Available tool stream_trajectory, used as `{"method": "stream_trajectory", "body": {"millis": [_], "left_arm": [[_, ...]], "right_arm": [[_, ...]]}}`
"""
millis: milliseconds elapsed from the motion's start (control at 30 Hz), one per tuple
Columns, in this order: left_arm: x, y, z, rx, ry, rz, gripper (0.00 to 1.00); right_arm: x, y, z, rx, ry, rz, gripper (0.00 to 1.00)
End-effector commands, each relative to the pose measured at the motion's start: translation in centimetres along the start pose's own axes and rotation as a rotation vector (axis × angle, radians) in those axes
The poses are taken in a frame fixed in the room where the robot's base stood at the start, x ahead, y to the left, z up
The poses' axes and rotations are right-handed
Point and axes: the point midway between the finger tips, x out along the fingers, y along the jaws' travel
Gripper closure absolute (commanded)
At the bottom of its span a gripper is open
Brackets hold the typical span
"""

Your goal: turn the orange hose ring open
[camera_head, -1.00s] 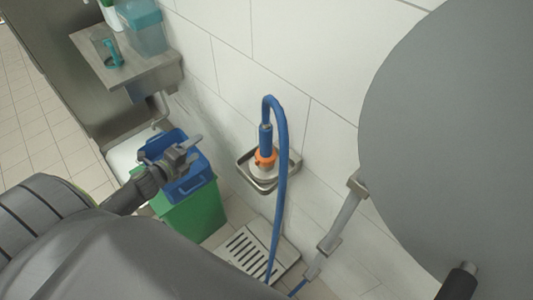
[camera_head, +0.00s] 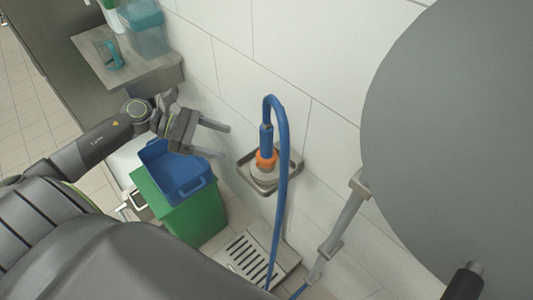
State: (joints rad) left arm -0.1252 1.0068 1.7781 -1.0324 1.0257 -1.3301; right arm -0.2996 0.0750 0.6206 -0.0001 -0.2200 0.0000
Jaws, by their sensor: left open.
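The orange hose ring (camera_head: 266,158) sits at the lower end of the blue hose (camera_head: 283,190), just above a pale fitting in a small wall-mounted metal tray (camera_head: 262,187). The hose loops up from the ring and hangs down in front of the tray. My left gripper (camera_head: 222,141) is open and empty, to the left of the ring and apart from it. Its two fingers point right, towards the ring. My right gripper is not in view; a dark cylindrical part at the lower right is unclear.
A blue bin (camera_head: 176,172) sits on a green bin (camera_head: 190,215) below my left gripper. A slotted drain plate (camera_head: 250,252) lies on the floor. A shelf (camera_head: 128,68) with a teal cup and a clear container stands upper left. A large grey surface (camera_head: 450,140) fills the right.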

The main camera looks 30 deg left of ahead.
Motion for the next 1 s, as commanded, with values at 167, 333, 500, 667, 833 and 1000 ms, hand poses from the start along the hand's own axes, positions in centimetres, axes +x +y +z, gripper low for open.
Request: {"method": "stream_trajectory", "body": {"millis": [167, 333, 500, 667, 833, 1000], "left_arm": [[2.7, 0.0, 0.3, 0.0, -0.007, 0.001, 0.29], [5.1, 0.1, 0.3, -0.002, -0.007, 0.002, 0.29], [7.5, 0.1, 0.3, -0.003, -0.007, 0.002, 0.29], [9.8, 0.1, 0.3, -0.004, -0.007, 0.002, 0.29], [11.9, 0.1, 0.2, -0.003, -0.004, 0.002, 0.29], [13.0, 0.1, 0.1, -0.004, -0.003, 0.003, 0.29]], "right_arm": [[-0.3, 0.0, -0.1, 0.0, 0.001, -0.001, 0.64], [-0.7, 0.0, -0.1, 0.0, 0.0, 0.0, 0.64], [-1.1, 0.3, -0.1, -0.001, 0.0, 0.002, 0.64], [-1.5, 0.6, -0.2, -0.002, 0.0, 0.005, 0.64], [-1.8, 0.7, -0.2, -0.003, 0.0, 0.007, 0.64], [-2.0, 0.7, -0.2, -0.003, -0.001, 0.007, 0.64]]}}
